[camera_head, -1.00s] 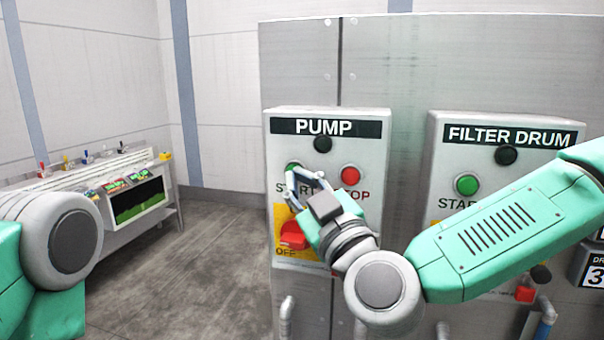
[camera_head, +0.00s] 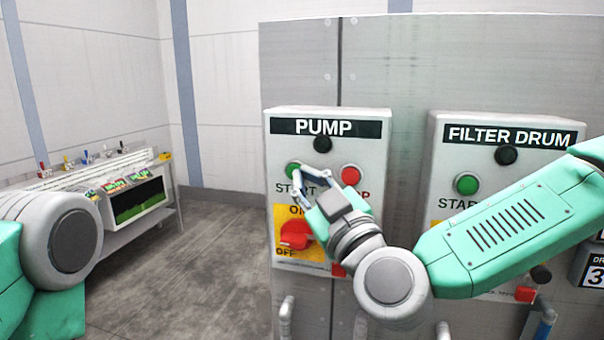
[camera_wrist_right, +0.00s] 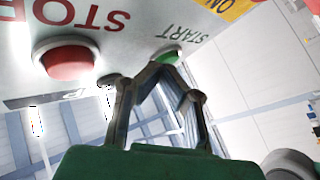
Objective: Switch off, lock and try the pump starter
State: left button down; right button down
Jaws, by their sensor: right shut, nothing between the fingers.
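The grey PUMP starter box (camera_head: 378,130) has a black lamp (camera_head: 322,144), a green START button (camera_head: 292,170), a red STOP button (camera_head: 350,175) and a red rotary handle (camera_head: 296,235). The handle is on a yellow ON/OFF plate (camera_head: 314,253) and lies roughly level; its exact setting is unclear. My right gripper (camera_head: 298,177) is shut and empty, its tips at the START button; contact cannot be told. In the right wrist view, the fingertips (camera_wrist_right: 166,72) overlap the green button (camera_wrist_right: 170,56), with the STOP button (camera_wrist_right: 66,60) to the left. My left gripper is out of view.
The FILTER DRUM box (camera_head: 436,150) stands to the right, partly behind my right arm. A bench (camera_head: 158,213) with coloured padlock-like items and a display is at the left. Pipes (camera_head: 287,312) run below the boxes. The floor between is clear.

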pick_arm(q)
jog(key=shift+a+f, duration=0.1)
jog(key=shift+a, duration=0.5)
pick_arm(e)
jog(key=shift+a, duration=0.65)
jog(key=shift+w, duration=0.1)
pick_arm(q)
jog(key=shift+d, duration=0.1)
pick_arm(e)
jog(key=shift+w+d, duration=0.2)
jog(key=shift+d, duration=0.1)
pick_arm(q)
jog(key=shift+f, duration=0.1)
pick_arm(e)
jog(key=shift+s+a, duration=0.3)
jog(key=shift+a, duration=0.25)
jog(key=shift+s+a, duration=0.3)
jog(key=shift+a, duration=0.2)
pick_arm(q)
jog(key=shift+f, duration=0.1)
pick_arm(e)
jog(key=s, duration=0.1)
jog(key=s+a, duration=0.1)
jog(key=s, duration=0.2)
jog(key=shift+s+a, duration=0.3)
jog(key=shift+s, duration=0.1)
